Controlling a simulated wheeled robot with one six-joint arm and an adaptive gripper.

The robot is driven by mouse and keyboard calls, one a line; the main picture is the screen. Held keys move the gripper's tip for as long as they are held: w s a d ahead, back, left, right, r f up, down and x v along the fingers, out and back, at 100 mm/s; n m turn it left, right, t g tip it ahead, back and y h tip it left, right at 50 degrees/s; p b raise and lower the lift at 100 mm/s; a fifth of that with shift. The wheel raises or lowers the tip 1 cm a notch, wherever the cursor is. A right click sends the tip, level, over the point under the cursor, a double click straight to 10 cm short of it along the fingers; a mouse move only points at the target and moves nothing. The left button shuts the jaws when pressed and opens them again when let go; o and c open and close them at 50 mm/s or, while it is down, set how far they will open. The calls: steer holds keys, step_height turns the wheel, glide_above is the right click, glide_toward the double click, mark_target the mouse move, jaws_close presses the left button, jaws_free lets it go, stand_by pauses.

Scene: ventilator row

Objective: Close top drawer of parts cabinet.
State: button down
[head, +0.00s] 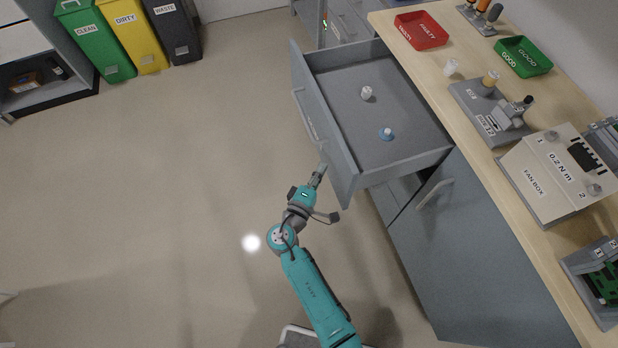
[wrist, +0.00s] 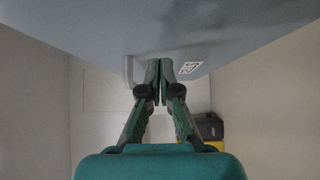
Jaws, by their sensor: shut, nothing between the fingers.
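The top drawer (head: 385,120) of the grey parts cabinet (head: 465,255) is pulled far out. Inside it lie a small white part (head: 367,93) and a blue part with a white top (head: 387,133). The drawer's front panel (head: 322,125) carries a bar handle (head: 306,116). My gripper (head: 321,170) is shut and empty, at the outer side of the drawer front near its near end. In the wrist view my gripper's closed fingers (wrist: 159,65) are close to the grey panel (wrist: 150,25), with the handle (wrist: 128,70) to their left. Contact cannot be told.
The wooden worktop (head: 460,110) above holds a red tray (head: 421,30), a green tray (head: 523,56), a fan box (head: 548,175) and fixtures. Green (head: 100,45), yellow (head: 140,40) and black (head: 176,35) bins stand at the back left. The floor left of the drawer is clear.

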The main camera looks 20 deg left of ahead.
mark_target(401, 149)
steer(key=shift+w+d, duration=0.5)
steer(key=shift+d, duration=0.2)
steer(key=w+d, duration=0.4)
steer(key=d, duration=0.2)
steer(key=w+d, duration=0.5)
steer(key=d, duration=0.2)
steer(key=w+d, duration=0.4)
steer(key=d, duration=0.3)
steer(key=shift+w+d, duration=0.25)
steer(key=shift+w, duration=0.15)
